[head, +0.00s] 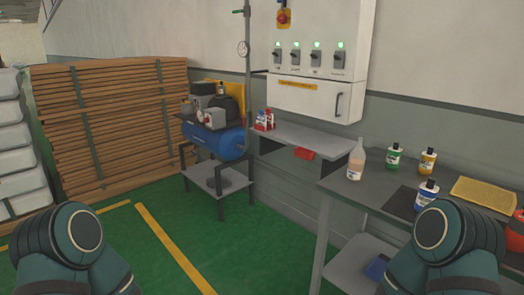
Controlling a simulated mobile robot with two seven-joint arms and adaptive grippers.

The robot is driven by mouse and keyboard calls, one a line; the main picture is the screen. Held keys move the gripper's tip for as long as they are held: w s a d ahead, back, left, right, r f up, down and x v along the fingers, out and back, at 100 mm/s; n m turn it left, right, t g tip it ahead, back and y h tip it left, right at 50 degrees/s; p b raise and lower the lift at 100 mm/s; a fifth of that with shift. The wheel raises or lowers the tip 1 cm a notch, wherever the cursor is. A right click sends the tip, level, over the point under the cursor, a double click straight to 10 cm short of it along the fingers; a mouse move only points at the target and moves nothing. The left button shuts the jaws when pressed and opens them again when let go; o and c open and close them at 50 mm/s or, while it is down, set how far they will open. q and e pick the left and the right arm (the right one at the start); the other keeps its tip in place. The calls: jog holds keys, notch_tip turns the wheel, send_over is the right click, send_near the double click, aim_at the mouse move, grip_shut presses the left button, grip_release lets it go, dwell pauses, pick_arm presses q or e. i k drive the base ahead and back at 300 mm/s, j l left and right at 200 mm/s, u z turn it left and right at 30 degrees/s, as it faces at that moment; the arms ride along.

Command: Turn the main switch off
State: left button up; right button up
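A white control cabinet (350,30) hangs on the wall at the upper right of centre. A red rotary switch (283,17) on a yellow plate sits near its top left, close to the picture's upper edge; it looks like the main switch, and its exact setting is too small to tell. Below it is a row of several small toggle switches (295,57), each with a lit green lamp above it. My two arms show only as rounded dark green links at the lower left and lower right, well apart from the cabinet. Neither gripper is in view.
A grey shelf (320,138) is under the cabinet. A workbench (345,188) with several bottles stands at the right. A blue compressor (215,142) on a stand is left of the cabinet, beside stacked wooden boards (100,120). Green floor (150,250) is clear in front.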

aim_at(283, 19)
jog(key=i+u, duration=0.25)
jog(key=i, duration=0.45)
jog(key=i+l+u, duration=0.2)
jog(key=i, duration=0.55)
jog(key=i+z, duration=0.2)
jog(key=i, duration=0.25)
jog(key=i+j+z, duration=0.2)
jog(key=i, duration=0.25)
jog(key=i+z, duration=0.2)
jog(key=i, duration=0.25)
